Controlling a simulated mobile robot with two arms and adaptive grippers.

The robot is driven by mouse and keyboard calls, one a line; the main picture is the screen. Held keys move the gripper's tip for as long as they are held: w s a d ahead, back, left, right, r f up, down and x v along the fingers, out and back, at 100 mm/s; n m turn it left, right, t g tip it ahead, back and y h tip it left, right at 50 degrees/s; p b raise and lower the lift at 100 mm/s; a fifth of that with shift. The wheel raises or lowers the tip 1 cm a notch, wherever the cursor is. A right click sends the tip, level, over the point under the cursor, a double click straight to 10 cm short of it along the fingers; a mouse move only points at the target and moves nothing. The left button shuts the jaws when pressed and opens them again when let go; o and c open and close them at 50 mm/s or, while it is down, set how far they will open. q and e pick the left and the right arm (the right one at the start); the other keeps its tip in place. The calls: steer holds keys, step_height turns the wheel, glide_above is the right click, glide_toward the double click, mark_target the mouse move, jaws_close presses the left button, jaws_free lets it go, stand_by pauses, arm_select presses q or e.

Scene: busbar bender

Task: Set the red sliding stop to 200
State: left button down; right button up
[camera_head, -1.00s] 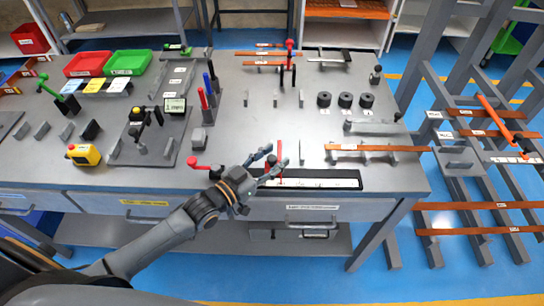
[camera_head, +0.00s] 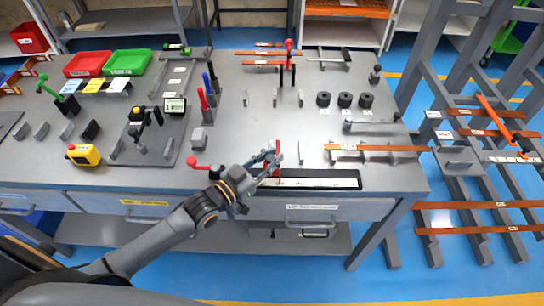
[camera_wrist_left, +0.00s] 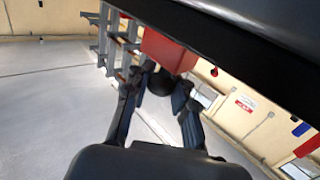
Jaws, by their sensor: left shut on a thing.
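The red sliding stop (camera_head: 278,148) stands at the left part of a black rail with a white scale (camera_head: 320,182) along the front edge of the bench. My left gripper (camera_head: 273,159) is shut on the stop. In the left wrist view the stop appears as a red block (camera_wrist_left: 166,50) with a dark round part below it, and the fingers (camera_wrist_left: 160,83) close on that round part. The scale numbers are too small to read, so I cannot tell the stop's value. My right gripper is not in view.
A red-knobbed lever (camera_head: 200,165) lies left of my gripper. A copper bar (camera_head: 372,148) on grey supports lies behind the rail's right part. Drawers with handles (camera_head: 310,224) are below the bench edge. The scale right of the stop is clear.

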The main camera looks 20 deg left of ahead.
arm_select(q)
steer(key=c, duration=1.1)
jaws_free()
steer(key=shift+s, duration=0.15)
steer(key=shift+c, duration=0.2)
steer(key=v, duration=1.2)
